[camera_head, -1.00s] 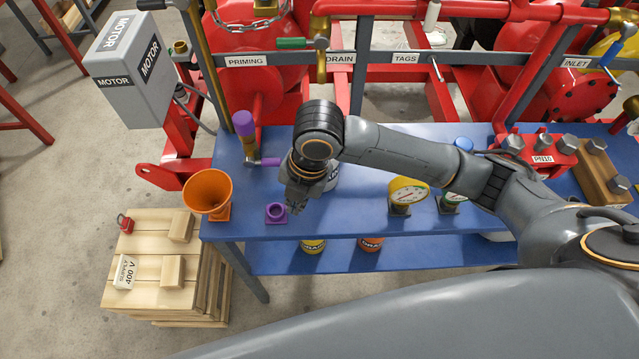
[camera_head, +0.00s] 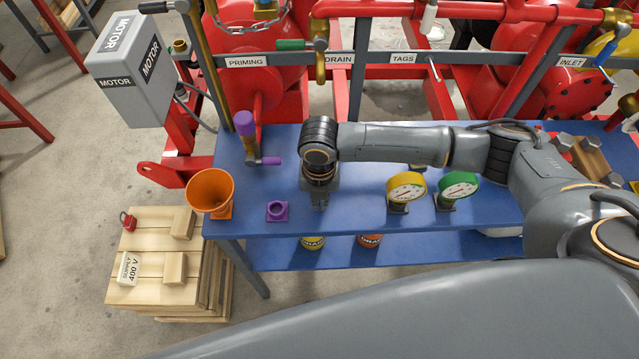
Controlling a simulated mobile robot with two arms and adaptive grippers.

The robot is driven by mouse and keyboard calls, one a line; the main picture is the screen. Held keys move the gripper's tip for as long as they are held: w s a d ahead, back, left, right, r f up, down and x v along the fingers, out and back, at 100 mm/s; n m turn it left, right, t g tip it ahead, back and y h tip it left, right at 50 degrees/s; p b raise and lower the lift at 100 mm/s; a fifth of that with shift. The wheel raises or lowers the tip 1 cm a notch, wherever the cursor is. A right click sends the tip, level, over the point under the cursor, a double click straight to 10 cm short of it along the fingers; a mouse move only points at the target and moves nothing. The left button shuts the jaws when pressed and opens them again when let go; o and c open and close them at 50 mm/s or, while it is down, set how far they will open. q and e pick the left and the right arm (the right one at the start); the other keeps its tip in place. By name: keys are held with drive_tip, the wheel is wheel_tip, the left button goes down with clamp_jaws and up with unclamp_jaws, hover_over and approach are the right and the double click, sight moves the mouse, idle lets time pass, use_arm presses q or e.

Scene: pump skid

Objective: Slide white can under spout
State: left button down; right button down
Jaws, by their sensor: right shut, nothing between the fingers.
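My right gripper (camera_head: 319,203) points down over the blue bench top (camera_head: 290,205), between the purple fitting and the yellow gauge. Its fingers are shut and empty. The white can does not show clearly; my right wrist covers the bench behind the gripper, where a pale labelled object showed earlier. The brass drain spout (camera_head: 320,68) with a green handle (camera_head: 291,44) hangs behind the bench, beside the DRAIN label. It is farther back than my gripper. My left gripper is not in view.
An orange funnel (camera_head: 210,191) and a purple fitting (camera_head: 277,210) stand at the bench's left front. Yellow (camera_head: 406,187) and green (camera_head: 459,187) gauges stand to the right.

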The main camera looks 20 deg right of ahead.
drive_tip(key=w, duration=0.2)
drive_tip(key=w+d, duration=0.1)
drive_tip(key=shift+w+d+r+p, duration=0.15)
drive_tip(key=shift+w+r+p, duration=0.05)
drive_tip(key=shift+w+p, duration=0.2)
drive_tip(key=w, duration=0.2)
drive_tip(key=w+d+b, duration=0.1)
drive_tip(key=w, duration=0.1)
drive_tip(key=w+d+b, duration=0.1)
drive_tip(key=w, duration=0.2)
drive_tip(key=shift+d, duration=0.25)
